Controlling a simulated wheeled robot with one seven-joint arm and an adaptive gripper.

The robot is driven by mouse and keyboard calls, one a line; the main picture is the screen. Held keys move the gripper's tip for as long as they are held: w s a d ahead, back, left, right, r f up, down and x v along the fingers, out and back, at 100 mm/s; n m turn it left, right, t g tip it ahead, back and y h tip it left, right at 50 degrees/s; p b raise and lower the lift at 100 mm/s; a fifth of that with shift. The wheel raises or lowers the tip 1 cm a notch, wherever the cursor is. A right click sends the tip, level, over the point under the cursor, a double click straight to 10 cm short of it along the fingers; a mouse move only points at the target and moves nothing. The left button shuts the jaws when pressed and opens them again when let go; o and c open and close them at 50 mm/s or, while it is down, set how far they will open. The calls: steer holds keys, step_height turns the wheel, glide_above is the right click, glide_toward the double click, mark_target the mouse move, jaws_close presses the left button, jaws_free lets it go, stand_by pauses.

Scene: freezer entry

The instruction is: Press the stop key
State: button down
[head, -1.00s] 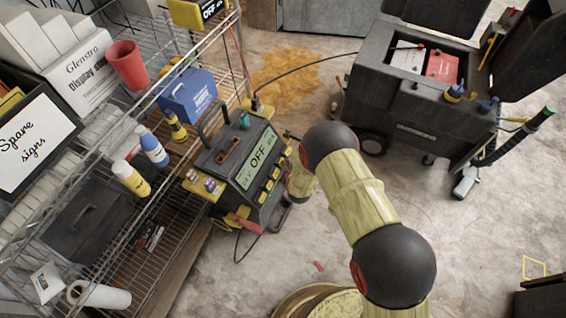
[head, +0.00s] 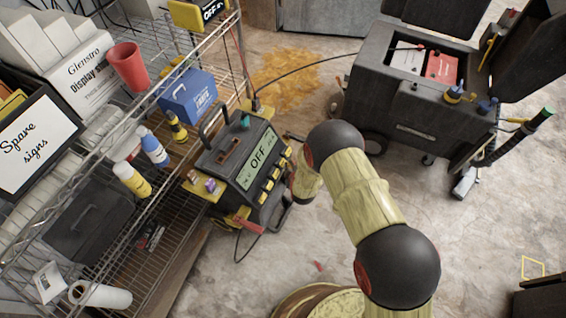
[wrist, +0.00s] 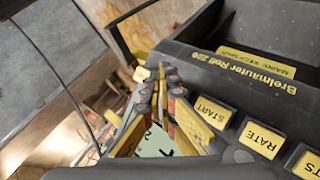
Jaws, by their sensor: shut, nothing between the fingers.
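Several yellow keys run along the display's right side, too small to read in the head view. In the wrist view the keys START (wrist: 213,112), RATE (wrist: 262,139) and a cut-off one ending in "TS" (wrist: 309,164) show. No key marked stop can be made out; my fingers cover part of the panel. My gripper (wrist: 161,76) is shut and empty, beside the START key at the panel's edge. I cannot tell whether it touches anything. In the head view my arm mostly hides it.
A wire shelf (head: 165,185) with bottles, a blue box (head: 187,97) and a red cup (head: 127,66) stands at left, close to the charger. A dark wheeled cart (head: 415,110) stands behind at right, with a cable running towards the shelf. Open floor lies at right.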

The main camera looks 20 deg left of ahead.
steer(key=shift+s+d+r+p, duration=0.1)
steer(key=shift+d+r+p, duration=0.55)
steer(key=shift+d, duration=0.45)
steer(key=shift+s+d+r+p, duration=0.1)
steer(key=shift+d+r+p, duration=0.5)
steer(key=shift+d, duration=0.45)
steer(key=shift+r, duration=0.1)
